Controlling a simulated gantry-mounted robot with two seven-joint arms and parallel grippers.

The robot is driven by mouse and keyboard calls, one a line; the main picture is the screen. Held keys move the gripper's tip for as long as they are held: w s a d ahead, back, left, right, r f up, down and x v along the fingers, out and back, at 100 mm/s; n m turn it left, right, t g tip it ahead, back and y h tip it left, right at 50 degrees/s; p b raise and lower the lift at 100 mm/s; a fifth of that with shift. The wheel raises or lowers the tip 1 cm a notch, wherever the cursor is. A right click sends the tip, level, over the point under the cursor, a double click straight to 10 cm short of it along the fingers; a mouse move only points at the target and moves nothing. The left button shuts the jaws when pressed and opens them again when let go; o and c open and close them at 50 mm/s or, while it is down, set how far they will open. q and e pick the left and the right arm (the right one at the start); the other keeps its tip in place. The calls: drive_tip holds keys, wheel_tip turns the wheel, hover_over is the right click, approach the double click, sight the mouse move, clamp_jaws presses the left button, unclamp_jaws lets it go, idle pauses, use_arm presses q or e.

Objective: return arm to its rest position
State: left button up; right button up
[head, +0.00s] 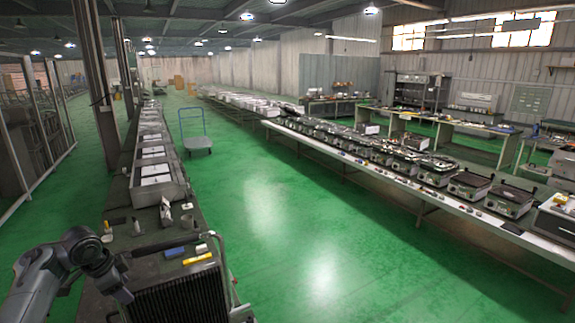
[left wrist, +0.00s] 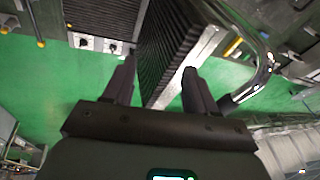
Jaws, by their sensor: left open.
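My left arm comes in at the lower left of the head view, over the near end of the left bench. Its gripper (head: 122,282) is small and dark there, left of the black ribbed heating element (head: 178,299). In the left wrist view the two fingers of my left gripper (left wrist: 160,78) stand apart, with no object visibly clamped. The ribbed element (left wrist: 165,42) shows beyond and between them, with a pale metal side edge. I cannot tell whether a finger touches it. My right gripper is in neither view.
A curved metal tube (left wrist: 262,65) runs close to one fingertip in the left wrist view. Yellow (head: 198,258) and blue (head: 174,252) items lie on the bench behind the element. A blue trolley (head: 197,143) stands on the open green floor. A long table of appliances is at right.

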use_arm(q)
drive_tip(key=s+d+f+n+y, duration=0.15)
drive_tip(key=s+f, duration=0.25)
drive_tip(key=f, duration=0.9)
drive_tip(key=s+d+f+n+y+p, duration=0.1)
drive_tip(key=s+d+f, duration=0.25)
drive_tip(key=s, duration=0.25)
drive_tip(key=s+d+f+n+y, duration=0.1)
drive_tip(key=s+d+f, duration=0.2)
drive_tip(key=s+f, duration=0.25)
drive_tip(key=s+d+r+n+h, duration=0.1)
drive_tip(key=s+d, duration=0.3)
drive_tip(key=s, duration=0.5)
drive_tip(key=s+d+r+n+h, duration=0.1)
drive_tip(key=s+d, duration=0.4)
drive_tip(key=s, duration=0.5)
drive_tip(key=s+d+r+n+h+p, duration=0.1)
drive_tip(key=s+d+r+n, duration=0.1)
drive_tip(key=s+d, duration=0.3)
drive_tip(key=s+n, duration=0.1)
drive_tip(key=s, duration=0.3)
drive_tip(key=shift+s, duration=0.4)
